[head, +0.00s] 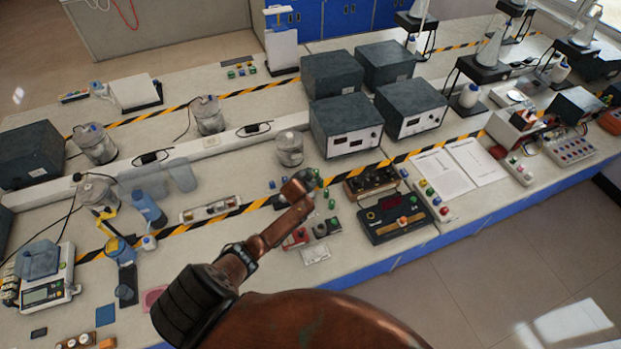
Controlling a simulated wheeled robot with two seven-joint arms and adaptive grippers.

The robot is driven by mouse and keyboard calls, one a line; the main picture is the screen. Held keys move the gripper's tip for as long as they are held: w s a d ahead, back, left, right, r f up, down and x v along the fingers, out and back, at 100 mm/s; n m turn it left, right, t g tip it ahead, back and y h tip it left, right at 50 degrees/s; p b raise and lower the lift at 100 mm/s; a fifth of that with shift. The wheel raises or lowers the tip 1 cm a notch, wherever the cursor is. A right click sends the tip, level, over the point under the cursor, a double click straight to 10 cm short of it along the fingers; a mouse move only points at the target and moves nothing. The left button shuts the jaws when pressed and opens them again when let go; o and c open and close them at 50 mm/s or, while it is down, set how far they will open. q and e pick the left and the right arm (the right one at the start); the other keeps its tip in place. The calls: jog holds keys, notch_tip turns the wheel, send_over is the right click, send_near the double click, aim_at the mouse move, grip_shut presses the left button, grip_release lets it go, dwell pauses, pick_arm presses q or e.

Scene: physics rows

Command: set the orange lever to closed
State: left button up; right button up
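I cannot make out for certain which part is the orange lever. A black control box (386,228) right of centre, near the bench's front edge, carries small orange parts (404,220) and a red display; their setting is too small to read. A yellow-orange piece (106,214) stands at the left beside blue bottles. My copper-coloured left arm rises from the bottom of the head view. Its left gripper (313,182) is at the arm's far end, left of the black box and apart from it in the picture. Its fingers are too small and partly hidden to judge. My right gripper is not visible.
The white bench (225,240) is crowded. Several dark instrument boxes (346,124) stand behind the striped tape. A brown device (371,183) and a button strip (433,201) stand close to the black box. Papers (459,174) lie to the right. The floor (480,270) in front is clear.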

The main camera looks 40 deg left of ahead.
pick_arm(q)
jog(key=v, duration=1.2)
jog(key=shift+f, duration=0.1)
